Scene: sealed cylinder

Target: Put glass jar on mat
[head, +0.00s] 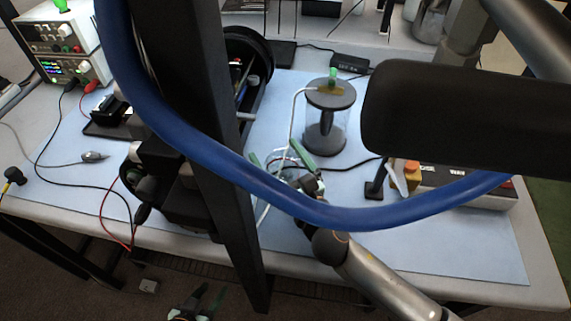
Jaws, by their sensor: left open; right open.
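The glass jar (341,131) is a clear cylinder with a dark round lid, a green fitting on top and a dark piece inside. It looks upright on the pale blue mat (440,245), which covers much of the table. My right gripper (279,156), with green fingers, is open just left of the jar's lower part. Whether it touches the jar cannot be told. My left gripper (203,298) is open and low at the bottom edge, in front of the table and away from the jar. Part of the mat is hidden by a dark column and a blue hose.
A power supply (62,42) with leads stands at the far left. A black bin (262,80) is left behind the jar, and a small black box (350,63) is behind it. A device with an orange part (405,176) is to the right. The mat's front right is clear.

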